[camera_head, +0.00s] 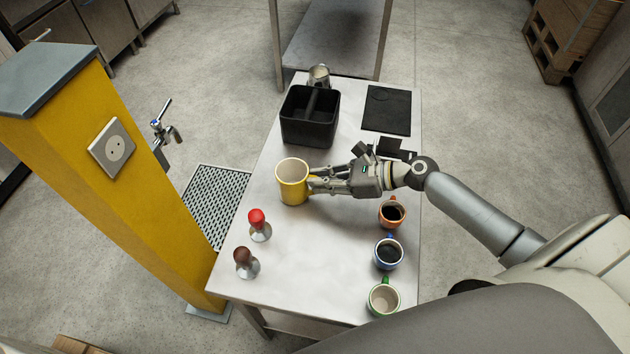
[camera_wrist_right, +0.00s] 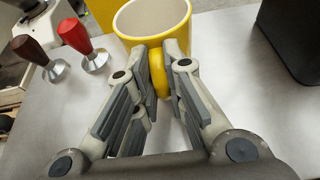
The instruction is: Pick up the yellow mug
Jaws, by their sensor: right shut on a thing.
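The yellow mug (camera_head: 291,184) stands upright on the steel table (camera_head: 310,263), left of my right gripper (camera_head: 312,182) in the head view. In the right wrist view the yellow mug (camera_wrist_right: 143,20) is at the top, with its handle toward me. My right gripper (camera_wrist_right: 166,62) is shut on the handle, one finger on each side. The mug's white inside looks empty. Whether its base touches the table is hard to tell. My left gripper is not in view.
A black divided bin (camera_head: 309,118), a metal jug (camera_head: 318,76) and a black mat (camera_head: 387,110) are at the back. Red-handled (camera_head: 259,225) and brown-handled (camera_head: 246,263) tampers stand front left. Orange (camera_head: 392,212), blue (camera_head: 388,253) and green-rimmed (camera_head: 384,299) cups line the right edge.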

